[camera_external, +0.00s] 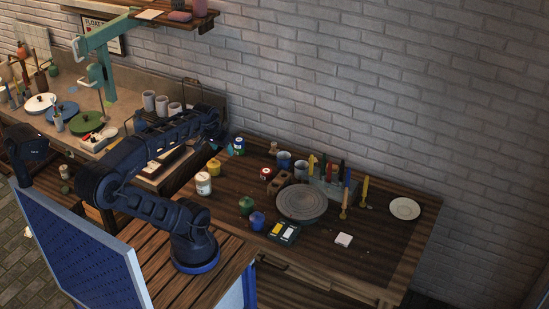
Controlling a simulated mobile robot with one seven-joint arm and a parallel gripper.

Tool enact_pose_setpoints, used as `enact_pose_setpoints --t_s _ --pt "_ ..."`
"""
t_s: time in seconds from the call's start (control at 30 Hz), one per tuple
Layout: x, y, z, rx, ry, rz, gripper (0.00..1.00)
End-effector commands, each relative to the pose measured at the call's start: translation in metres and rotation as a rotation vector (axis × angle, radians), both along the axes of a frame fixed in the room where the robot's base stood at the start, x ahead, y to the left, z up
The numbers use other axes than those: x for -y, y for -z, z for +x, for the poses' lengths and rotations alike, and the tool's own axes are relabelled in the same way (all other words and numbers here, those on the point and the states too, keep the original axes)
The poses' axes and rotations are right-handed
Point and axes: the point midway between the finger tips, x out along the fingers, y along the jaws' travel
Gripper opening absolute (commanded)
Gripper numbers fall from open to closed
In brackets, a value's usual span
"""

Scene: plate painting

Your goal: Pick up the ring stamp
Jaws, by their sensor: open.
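I cannot tell for sure which thing is the ring stamp at this size. Two slim upright tools with small feet stand right of the grey round turntable (302,202): a near tool (345,204) with a dark upper part and yellowish foot, and a yellow-handled tool (364,191) behind it. Either may be a stamp. My gripper (219,138) is at the end of my dark blue arm, up at the left, over the gap by the left worktop. It is open, small and dark here, with nothing seen in it. It is well away from the two tools.
A grey holder (335,187) with several tools stands behind the turntable. Paint jars, such as a white jar (203,184) and a blue jar (257,221), stand left of it. A dark palette (284,231) and white block (343,240) lie in front. A white plate (405,208) lies right.

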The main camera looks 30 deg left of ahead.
Motion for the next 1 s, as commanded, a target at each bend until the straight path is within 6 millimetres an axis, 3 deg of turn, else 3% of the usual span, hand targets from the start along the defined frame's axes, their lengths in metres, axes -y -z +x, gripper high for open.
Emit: enact_pose_setpoints --t_s 0.07,0.13,0.53,0.67,1.0 --pt "0.000 0.000 0.000 0.000 0.000 0.000 0.58" --pt "0.000 0.000 0.000 0.000 0.000 0.000 0.65" --pt "-0.001 -0.004 0.010 -0.007 0.020 0.011 0.65" --pt "-0.002 -0.012 0.033 -0.026 0.075 0.037 0.65" --pt "-0.008 -0.026 0.120 -0.087 0.271 0.119 0.65"
